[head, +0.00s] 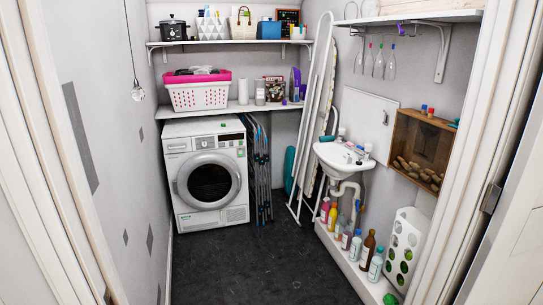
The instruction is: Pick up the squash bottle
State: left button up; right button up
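Several bottles stand in a row on a low ledge along the right wall, below the sink. An orange-yellow bottle (333,217) stands near the far end of the row. A red-pink bottle (325,209) is just behind it. A brown bottle (367,251) and a pale bottle with a teal cap (376,265) stand at the near end. The labels are too small to read, so I cannot tell for sure which is the squash bottle. Neither of my grippers is in view.
A sink (341,158) with pipes overhangs the ledge. A white bag holder (404,248) stands at the ledge's near end. A washing machine (205,175), folded airer (259,170) and ironing board (312,120) stand at the back. The dark floor (260,268) is clear; door frames flank the entrance.

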aim_at(341, 222)
jog(key=i, duration=2.35)
